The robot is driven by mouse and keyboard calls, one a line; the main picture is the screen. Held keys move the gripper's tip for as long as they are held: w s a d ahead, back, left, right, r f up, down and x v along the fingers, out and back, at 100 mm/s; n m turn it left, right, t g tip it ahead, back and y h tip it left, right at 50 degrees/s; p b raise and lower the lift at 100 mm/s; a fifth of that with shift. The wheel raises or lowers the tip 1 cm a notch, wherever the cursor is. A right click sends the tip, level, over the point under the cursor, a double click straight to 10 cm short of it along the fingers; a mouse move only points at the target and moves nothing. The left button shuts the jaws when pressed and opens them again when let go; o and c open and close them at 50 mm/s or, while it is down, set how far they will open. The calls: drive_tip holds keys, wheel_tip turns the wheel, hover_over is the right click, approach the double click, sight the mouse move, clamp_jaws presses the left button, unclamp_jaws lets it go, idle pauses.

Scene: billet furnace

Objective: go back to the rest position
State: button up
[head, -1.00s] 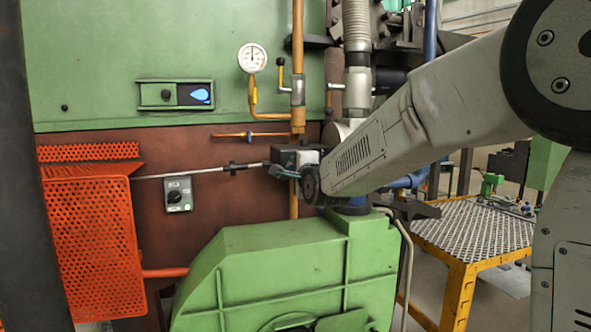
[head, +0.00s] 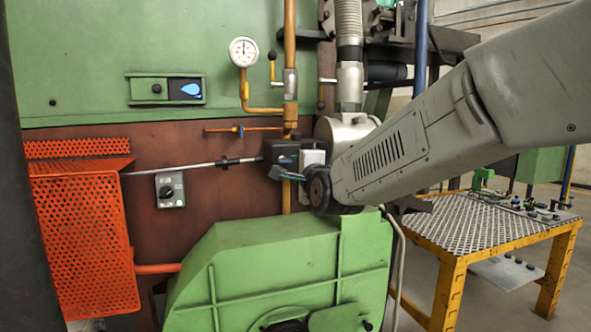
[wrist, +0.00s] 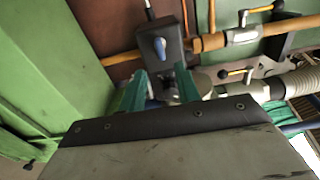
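My gripper (head: 288,175) is at the end of my grey arm, in the middle of the head view, in front of the brown furnace wall and above the green housing. In the wrist view my gripper (wrist: 162,78) shows two teal fingers standing apart with nothing held between them. Just beyond the fingers is a dark box with a blue knob (wrist: 158,45). The dark box also shows in the head view (head: 280,152), partly behind the gripper. I cannot tell whether the fingers touch it.
A green housing (head: 270,265) stands below the gripper. An orange perforated guard (head: 85,240) is at the left. A pressure gauge (head: 243,52) and orange pipes run above. A yellow-framed table (head: 480,232) stands at the right, with open floor around it.

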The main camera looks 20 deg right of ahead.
drive_tip(key=s+f+n+g, duration=1.05)
drive_tip(key=s+f, duration=0.25)
drive_tip(key=f, duration=0.2)
drive_tip(key=s+d+f+n+g, duration=0.1)
drive_tip(key=s+n+g, duration=0.2)
drive_tip(key=s, duration=1)
drive_tip(key=s+d+f+n+g, duration=0.1)
drive_tip(key=s+n+g, duration=0.2)
drive_tip(key=s, duration=1)
drive_tip(key=shift+s+d+n, duration=0.35)
drive_tip(key=shift+s+n, duration=0.05)
drive_tip(key=shift+n, duration=0.45)
